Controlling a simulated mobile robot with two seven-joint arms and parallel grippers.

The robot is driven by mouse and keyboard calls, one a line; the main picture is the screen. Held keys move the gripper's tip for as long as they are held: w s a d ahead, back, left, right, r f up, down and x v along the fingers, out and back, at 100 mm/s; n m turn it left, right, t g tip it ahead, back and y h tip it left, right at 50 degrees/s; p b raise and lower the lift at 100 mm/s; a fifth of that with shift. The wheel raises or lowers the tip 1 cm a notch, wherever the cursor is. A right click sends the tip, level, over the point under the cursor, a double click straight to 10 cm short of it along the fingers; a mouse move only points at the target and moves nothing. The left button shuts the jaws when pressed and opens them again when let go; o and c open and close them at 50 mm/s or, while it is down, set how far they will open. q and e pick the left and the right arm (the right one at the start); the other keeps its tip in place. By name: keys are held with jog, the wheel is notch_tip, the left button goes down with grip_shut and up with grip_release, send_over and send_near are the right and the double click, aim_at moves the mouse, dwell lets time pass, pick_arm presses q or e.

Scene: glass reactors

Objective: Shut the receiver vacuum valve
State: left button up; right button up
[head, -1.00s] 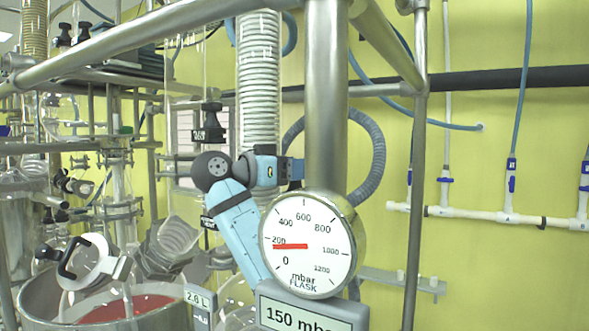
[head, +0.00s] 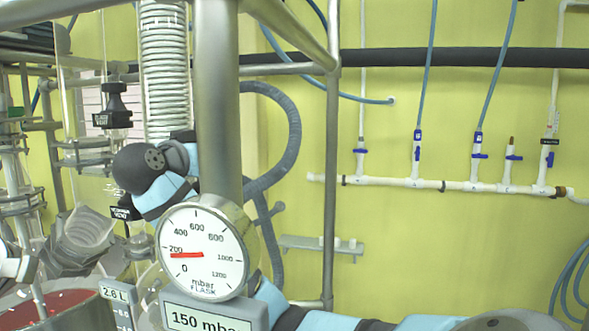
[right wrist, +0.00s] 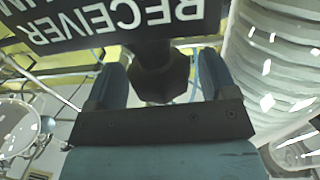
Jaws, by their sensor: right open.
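In the right wrist view, a dark faceted knob (right wrist: 160,80) sits between the two fingers of my right gripper (right wrist: 160,84). The gripper is open, with a gap visible on each side of the knob. Above it hangs a black label plate (right wrist: 110,22), upside down, reading "RECEIVER"; its other words are cut off. My left gripper is out of view.
The steel post (head: 218,100) and the round flask gauge (head: 201,254), needle near 150 mbar, stand in front of my arm. A coiled glass column (head: 164,75) is beside the wrist. Another black-knobbed valve (head: 113,108) stands left. White wall piping (head: 455,185) is at right.

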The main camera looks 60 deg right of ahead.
jog(key=n+t+y+p, duration=0.1)
jog(key=n+t, duration=0.2)
jog(key=t, duration=0.1)
jog(key=shift+r, duration=0.1)
jog(key=n+t+y, duration=0.1)
jog(key=t, duration=0.1)
jog(key=n+t+y+p, duration=0.1)
jog(key=n+t+y, duration=0.1)
jog(key=t, duration=0.1)
jog(key=shift+n+y, duration=0.3)
jog(key=n+t+y, duration=0.2)
jog(key=y, duration=0.1)
jog(key=n+t+y, duration=0.2)
jog(key=n+y, duration=0.1)
jog(key=y, duration=0.1)
jog(key=shift+d+t, duration=0.1)
jog(key=shift+t, duration=0.2)
jog(key=shift+n+t+y, duration=0.25)
jog(key=shift+n+y, duration=1.15)
jog(key=shift+y, duration=0.55)
jog(key=shift+n+t+y, duration=0.25)
jog(key=shift+n+y, duration=1.15)
jog(key=shift+y, duration=0.55)
